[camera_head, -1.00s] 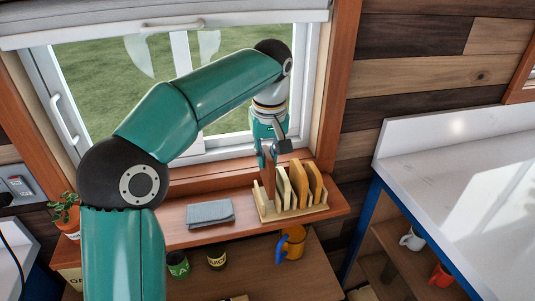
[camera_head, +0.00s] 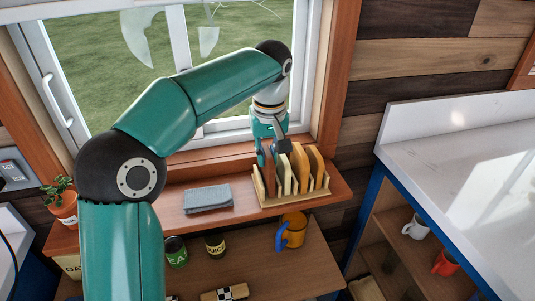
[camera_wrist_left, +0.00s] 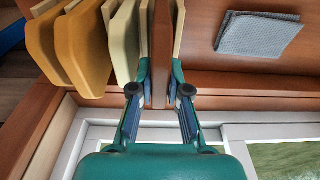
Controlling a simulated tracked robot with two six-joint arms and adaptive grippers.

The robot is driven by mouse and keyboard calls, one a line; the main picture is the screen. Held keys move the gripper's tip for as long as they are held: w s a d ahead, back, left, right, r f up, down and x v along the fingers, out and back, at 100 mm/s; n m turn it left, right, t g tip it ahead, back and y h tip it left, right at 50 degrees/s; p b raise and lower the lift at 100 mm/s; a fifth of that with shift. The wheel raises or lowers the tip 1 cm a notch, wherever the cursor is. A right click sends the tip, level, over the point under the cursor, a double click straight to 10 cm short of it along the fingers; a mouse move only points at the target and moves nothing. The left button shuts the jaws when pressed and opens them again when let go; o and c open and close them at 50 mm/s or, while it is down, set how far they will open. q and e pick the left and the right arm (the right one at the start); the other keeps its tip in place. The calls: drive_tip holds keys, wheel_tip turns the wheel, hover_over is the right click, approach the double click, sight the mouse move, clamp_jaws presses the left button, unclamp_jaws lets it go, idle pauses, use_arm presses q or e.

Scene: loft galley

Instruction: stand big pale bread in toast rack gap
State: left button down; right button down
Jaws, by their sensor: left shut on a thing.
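The pale wooden toast rack (camera_head: 266,203) stands on the brown shelf at the window and holds several slices. My left gripper (camera_head: 269,158) is shut on a reddish-brown slice (camera_head: 269,181) at the rack's left end. The left wrist view shows my left gripper's fingers (camera_wrist_left: 160,92) on both sides of this brown slice (camera_wrist_left: 161,45). A pale slice (camera_head: 285,176) stands upright just right of it; it also shows in the wrist view (camera_wrist_left: 124,45). Tan-orange slices (camera_head: 301,168) stand farther right. The brown slice's lower edge is hidden by the rack. My right gripper is out of view.
A folded grey cloth (camera_head: 208,199) lies left of the rack; shelf between them is bare. A potted plant (camera_head: 62,205) is at left. The window is close behind the rack.

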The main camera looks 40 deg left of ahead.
use_arm(q)
drive_tip(key=c, duration=1.1)
unclamp_jaws()
drive_tip(key=shift+o, duration=0.2)
